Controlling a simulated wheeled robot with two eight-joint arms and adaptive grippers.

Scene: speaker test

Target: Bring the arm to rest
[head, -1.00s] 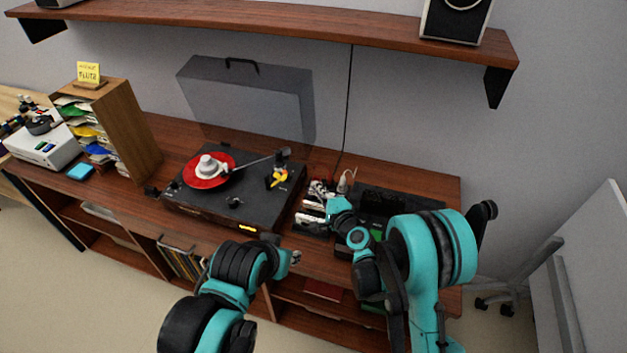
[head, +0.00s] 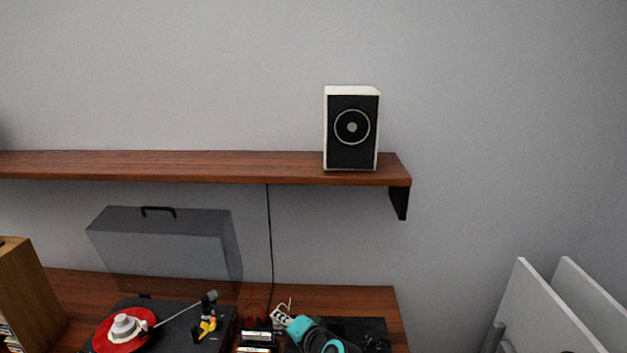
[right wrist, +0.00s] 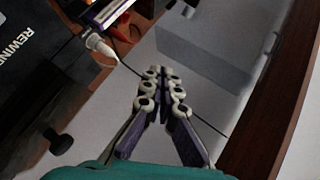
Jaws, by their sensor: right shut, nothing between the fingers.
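My right arm comes in at the bottom of the head view, teal and black. Its gripper (head: 281,315) is low over the back of the wooden cabinet (head: 345,297), near the wall. In the right wrist view the two pale, purple-padded fingers (right wrist: 160,78) are together at the tips with nothing between them. They point towards the wall and the grey dust cover (right wrist: 205,52). My left arm and gripper are out of both current views.
A speaker (head: 352,130) stands on the wall shelf (head: 200,168), above my right gripper. A turntable (head: 180,325) with a red record (head: 105,340) is at lower left. A black box marked REWIND (right wrist: 30,90) and a white plug (right wrist: 98,43) are beside the gripper. White panels (head: 545,300) stand at right.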

